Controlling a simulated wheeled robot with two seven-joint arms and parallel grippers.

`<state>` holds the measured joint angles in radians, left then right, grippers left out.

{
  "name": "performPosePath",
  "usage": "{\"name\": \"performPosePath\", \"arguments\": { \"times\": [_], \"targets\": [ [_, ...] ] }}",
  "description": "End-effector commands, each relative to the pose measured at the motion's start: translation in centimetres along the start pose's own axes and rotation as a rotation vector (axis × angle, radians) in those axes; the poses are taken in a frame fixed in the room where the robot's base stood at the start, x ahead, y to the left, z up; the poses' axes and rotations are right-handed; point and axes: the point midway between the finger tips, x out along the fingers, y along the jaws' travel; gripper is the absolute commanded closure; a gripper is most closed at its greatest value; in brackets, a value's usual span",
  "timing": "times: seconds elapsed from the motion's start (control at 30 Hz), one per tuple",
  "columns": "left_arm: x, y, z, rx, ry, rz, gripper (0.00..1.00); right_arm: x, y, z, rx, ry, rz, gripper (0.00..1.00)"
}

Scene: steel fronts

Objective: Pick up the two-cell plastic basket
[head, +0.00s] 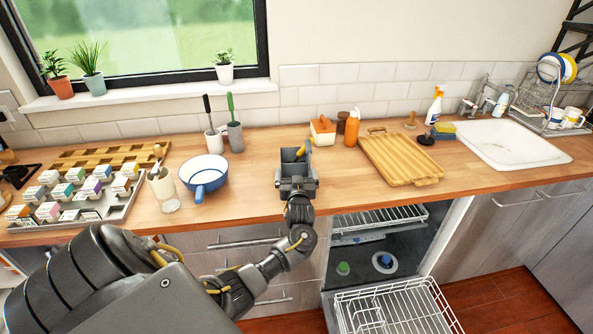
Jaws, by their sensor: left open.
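The two-cell plastic basket (291,156) is dark grey and stands on the wooden counter near its front edge, in the middle of the head view. My right gripper is out of view.
A blue-and-white pan (204,172) stands left of the basket, and a wooden board (398,158) lies to the right.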

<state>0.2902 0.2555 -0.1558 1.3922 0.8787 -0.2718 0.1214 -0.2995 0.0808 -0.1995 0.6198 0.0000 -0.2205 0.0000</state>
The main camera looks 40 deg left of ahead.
Motion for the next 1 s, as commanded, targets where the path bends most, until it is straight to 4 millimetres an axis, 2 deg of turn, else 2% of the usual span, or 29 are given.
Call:
{"name": "performPosePath", "arguments": {
  "times": [0.13,0.37,0.4,0.67,1.0],
  "targets": [
    [1.27,0.01,0.03,0.0,-0.001,0.0,0.0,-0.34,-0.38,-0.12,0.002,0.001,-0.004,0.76],
    [1.44,0.01,0.15,-0.002,-0.002,0.001,0.0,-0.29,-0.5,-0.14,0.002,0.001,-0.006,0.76],
    [1.43,0.01,0.14,-0.002,-0.001,0.001,0.01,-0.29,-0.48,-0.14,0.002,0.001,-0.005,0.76],
    [1.41,0.02,0.15,-0.002,-0.002,0.001,0.35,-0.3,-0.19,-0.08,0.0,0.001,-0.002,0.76],
    [1.43,0.06,-0.21,-0.003,0.002,0.001,0.35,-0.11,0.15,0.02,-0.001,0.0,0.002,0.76]
  ]
}}
